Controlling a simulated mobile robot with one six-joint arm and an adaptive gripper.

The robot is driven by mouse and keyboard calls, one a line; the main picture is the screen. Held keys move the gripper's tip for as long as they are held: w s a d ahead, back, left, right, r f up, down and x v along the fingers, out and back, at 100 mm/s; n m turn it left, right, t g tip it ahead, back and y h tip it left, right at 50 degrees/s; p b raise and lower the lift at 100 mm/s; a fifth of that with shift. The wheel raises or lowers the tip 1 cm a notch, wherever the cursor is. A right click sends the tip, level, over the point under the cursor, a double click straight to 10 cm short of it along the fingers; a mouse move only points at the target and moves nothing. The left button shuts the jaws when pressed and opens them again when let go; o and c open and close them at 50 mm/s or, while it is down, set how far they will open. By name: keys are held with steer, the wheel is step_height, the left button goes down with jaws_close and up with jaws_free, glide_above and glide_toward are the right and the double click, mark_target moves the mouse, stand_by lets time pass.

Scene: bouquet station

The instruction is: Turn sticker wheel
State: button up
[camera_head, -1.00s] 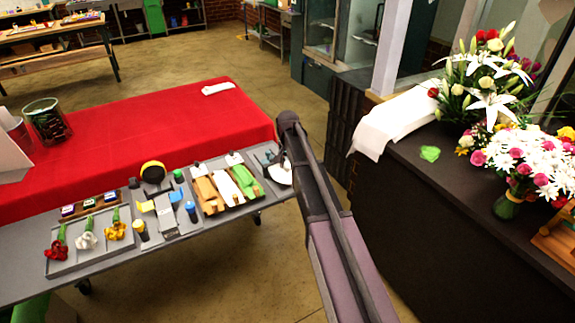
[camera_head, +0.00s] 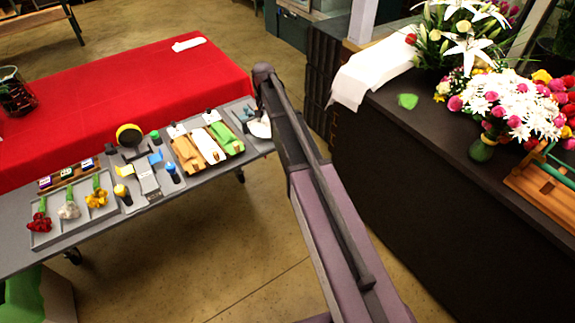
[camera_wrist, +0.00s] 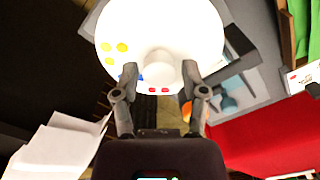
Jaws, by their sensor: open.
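The sticker wheel (camera_wrist: 160,28) is a white disc with yellow, blue and red dots. It fills the upper middle of the wrist view, and its top is cut off. A raised white knob (camera_wrist: 158,66) stands out from its lower middle. My gripper (camera_wrist: 159,72) is open, with one finger on either side of the knob; I cannot tell whether they touch it. In the head view, the white wheel (camera_head: 259,129) shows only in part at the right end of the grey bench, with my arm hiding the rest and the gripper.
The grey bench (camera_head: 85,252) holds a tray of flowers, a clamp-like stand and rolls of orange, white and green wrap (camera_head: 206,145). A red-covered table (camera_head: 110,100) lies behind it. A dark counter (camera_head: 400,170) with bouquets stands at the right. Floor between is clear.

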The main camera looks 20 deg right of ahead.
mark_target(266, 119)
steer(key=n, duration=0.6)
steer(key=shift+n, duration=0.4)
steer(key=n, duration=1.2)
steer(key=shift+n, duration=0.4)
steer(key=n, duration=0.6)
step_height(266, 119, up, 14)
steer(key=p, duration=1.4)
steer(key=s+f+m+b, duration=0.3)
steer(key=s+m, duration=0.4)
steer(key=s, duration=0.3)
steer(key=s+f+m+b, duration=0.3)
steer(key=s+m, duration=0.3)
steer(key=s, duration=0.4)
steer(key=s+f+m+b, duration=0.3)
steer(key=s+m, duration=0.4)
steer(key=s, duration=0.3)
steer(key=shift+s+f+m+b, duration=0.15)
steer(key=shift+f+m+b, duration=0.15)
